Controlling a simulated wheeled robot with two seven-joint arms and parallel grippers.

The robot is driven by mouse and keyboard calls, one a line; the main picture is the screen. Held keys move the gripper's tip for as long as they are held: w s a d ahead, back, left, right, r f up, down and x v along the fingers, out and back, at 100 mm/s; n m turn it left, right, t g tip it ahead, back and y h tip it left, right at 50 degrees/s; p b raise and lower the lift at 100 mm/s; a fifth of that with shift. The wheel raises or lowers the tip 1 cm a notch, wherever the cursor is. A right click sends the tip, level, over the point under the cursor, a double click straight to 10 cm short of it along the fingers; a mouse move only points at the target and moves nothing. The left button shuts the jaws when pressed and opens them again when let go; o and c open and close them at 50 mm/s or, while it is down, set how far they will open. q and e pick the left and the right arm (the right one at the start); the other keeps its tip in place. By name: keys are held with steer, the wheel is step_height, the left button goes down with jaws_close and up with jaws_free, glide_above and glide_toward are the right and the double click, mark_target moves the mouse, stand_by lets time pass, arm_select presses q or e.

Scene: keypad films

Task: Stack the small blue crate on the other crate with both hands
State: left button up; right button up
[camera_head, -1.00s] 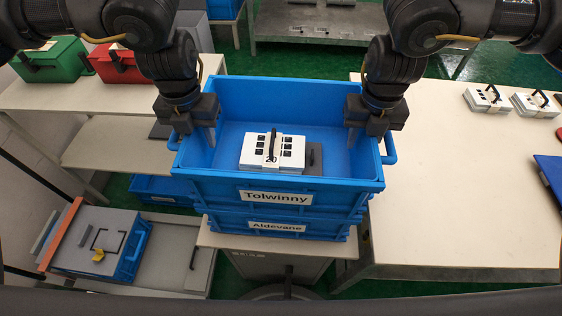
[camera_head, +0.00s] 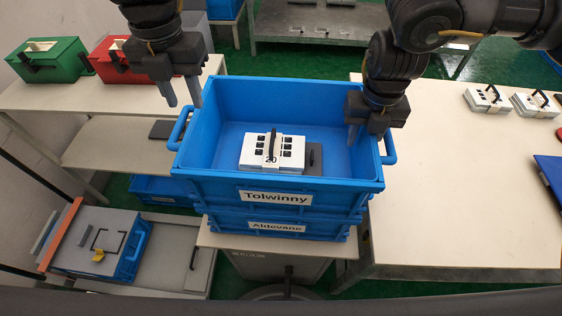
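The blue crate labelled "Tolwinny" (camera_head: 275,197) sits upright on top of the blue crate labelled "Aldevane" (camera_head: 276,227). Their front faces look roughly lined up. My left gripper (camera_head: 185,102) is open and empty, above and just beyond the upper crate's left handle (camera_head: 181,127). My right gripper (camera_head: 367,138) is at the upper crate's right wall, by the right handle (camera_head: 390,148). One finger shows inside the wall and its fingers look apart; the outer finger is partly hidden.
The crates stand on a small pale stand (camera_head: 215,238). A pale table (camera_head: 460,190) to the right has white stacks (camera_head: 487,99) at its back. A left shelf (camera_head: 110,96) holds green (camera_head: 48,62) and red (camera_head: 115,62) boxes. A grey-topped blue box (camera_head: 100,240) is lower left.

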step_height(320, 180, up, 11)
steer(key=shift+r, duration=0.2)
stand_by(0.6)
